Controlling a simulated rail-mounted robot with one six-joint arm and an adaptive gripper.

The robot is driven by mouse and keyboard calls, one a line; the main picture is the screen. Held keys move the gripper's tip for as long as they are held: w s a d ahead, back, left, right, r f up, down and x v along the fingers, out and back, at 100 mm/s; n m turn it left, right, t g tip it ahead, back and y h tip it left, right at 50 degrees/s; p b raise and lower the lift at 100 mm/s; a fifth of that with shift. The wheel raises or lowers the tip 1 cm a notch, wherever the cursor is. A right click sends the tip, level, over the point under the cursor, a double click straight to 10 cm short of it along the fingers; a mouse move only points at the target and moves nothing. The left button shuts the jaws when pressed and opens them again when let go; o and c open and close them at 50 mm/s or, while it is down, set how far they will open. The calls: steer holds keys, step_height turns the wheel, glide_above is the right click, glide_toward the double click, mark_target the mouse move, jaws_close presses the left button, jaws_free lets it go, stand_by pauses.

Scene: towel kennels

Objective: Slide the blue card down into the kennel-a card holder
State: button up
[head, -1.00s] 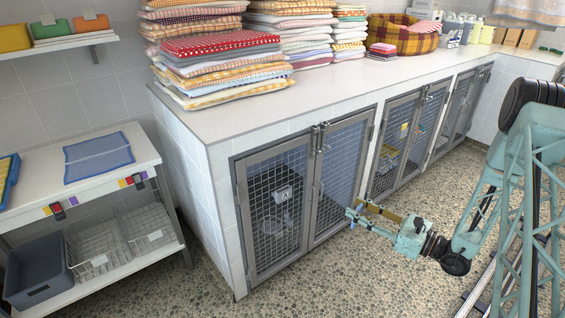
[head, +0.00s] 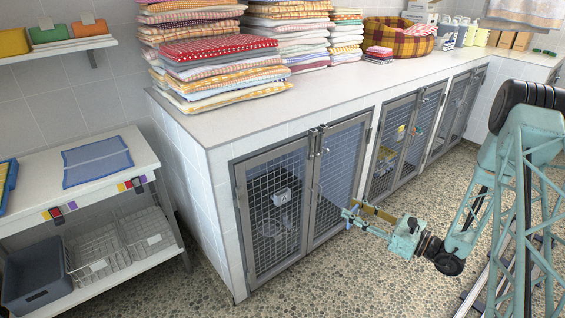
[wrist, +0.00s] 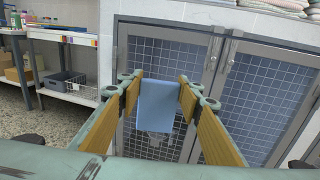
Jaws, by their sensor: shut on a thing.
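My gripper (wrist: 161,92) is shut on the blue card (wrist: 158,108), which hangs between the two fingertips in the wrist view. In the head view my gripper (head: 352,211) is in front of the right door of the nearest kennel, and only a small bit of blue shows under its tips. A grey holder marked "A" (head: 283,197) is on the left door of that kennel. It is to the left of my gripper, and the card is apart from it. In the wrist view the card covers part of the mesh door, and the holder is not clearly seen.
The kennel doors (head: 340,175) have mesh, frames and a latch (head: 317,140) at the middle. A shelf unit (head: 150,160) with baskets stands at the left. Folded towels (head: 222,70) are piled on the counter. The pebbled floor before the kennels is clear.

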steer(key=w+a+r+t+h+p, duration=0.15)
steer(key=w+a+p, duration=0.35)
steer(key=w+a, duration=0.65)
step_height(320, 180, up, 5)
steer(key=m+t+h+p, duration=0.1)
steer(key=m+p, duration=0.1)
steer(key=p, duration=0.3)
glide_above(277, 172)
steer(key=v, duration=0.4)
steer(key=shift+w+a+f, duration=0.1)
steer(key=shift+w+f, duration=0.05)
steer(key=shift+f+b, duration=0.3)
steer(key=shift+f, duration=0.05)
steer(key=shift+f+b, duration=0.45)
steer(key=shift+f, duration=1.25)
steer(key=shift+f+b, duration=0.7)
steer(key=shift+f, duration=0.4)
steer(key=shift+f+b, duration=0.4)
steer(key=shift+b, duration=0.45)
stand_by(0.7)
